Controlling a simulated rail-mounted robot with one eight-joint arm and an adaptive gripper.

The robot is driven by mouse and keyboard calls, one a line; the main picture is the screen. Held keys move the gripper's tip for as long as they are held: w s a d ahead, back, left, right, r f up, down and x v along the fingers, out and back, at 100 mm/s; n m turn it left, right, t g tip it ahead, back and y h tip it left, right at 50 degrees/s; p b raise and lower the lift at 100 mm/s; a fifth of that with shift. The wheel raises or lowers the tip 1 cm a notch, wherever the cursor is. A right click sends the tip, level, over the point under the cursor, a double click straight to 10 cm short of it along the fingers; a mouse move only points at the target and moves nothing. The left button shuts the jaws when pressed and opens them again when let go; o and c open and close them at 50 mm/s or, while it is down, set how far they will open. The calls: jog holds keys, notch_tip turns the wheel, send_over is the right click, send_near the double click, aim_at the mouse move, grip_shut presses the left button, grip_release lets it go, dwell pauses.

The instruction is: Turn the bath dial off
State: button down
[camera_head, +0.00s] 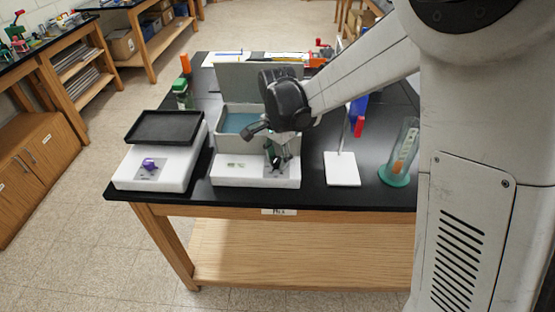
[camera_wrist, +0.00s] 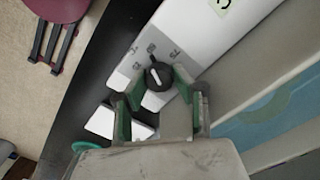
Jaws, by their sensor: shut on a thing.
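The water bath is a grey open box (camera_head: 221,150) with blue water and a raised lid, on a white base (camera_head: 240,176) at the front of the black bench. The bath dial (camera_wrist: 158,76) is a black knob with a white pointer line, on a grey panel (camera_wrist: 133,62) with small printed marks. My gripper (camera_head: 279,161) reaches down to the right part of the base front and hides the dial in the head view. In the wrist view my gripper (camera_wrist: 158,88) has its green-edged fingers closed around the knob. The exact mark the pointer faces is hard to read.
Left of the bath stands a white device with a purple knob (camera_head: 149,164) and a black tray top (camera_head: 164,128). To the right are a stand with a white base (camera_head: 342,171) and a clear cylinder on a green foot (camera_head: 394,176). A green bottle (camera_head: 181,87) stands behind.

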jog(key=n+b, duration=0.3)
jog(key=n, duration=0.3)
jog(key=shift+a+f+n, duration=0.1)
jog(key=shift+n, duration=0.3)
jog(key=n+b, duration=0.1)
jog(key=n, duration=0.2)
jog(key=shift+n+b, duration=0.3)
jog(key=shift+b, duration=0.1)
jog(key=n+b, duration=0.1)
jog(key=n, duration=0.2)
jog(key=shift+a+n, duration=0.15)
jog(key=shift+n, duration=0.15)
jog(key=n+b, duration=0.1)
jog(key=n, duration=0.3)
jog(key=shift+n, duration=0.3)
jog(key=shift+a+n+b, duration=0.1)
jog(key=shift+n+b, duration=0.25)
jog(key=shift+n, duration=1.85)
jog(key=c, duration=1.4)
grip_release()
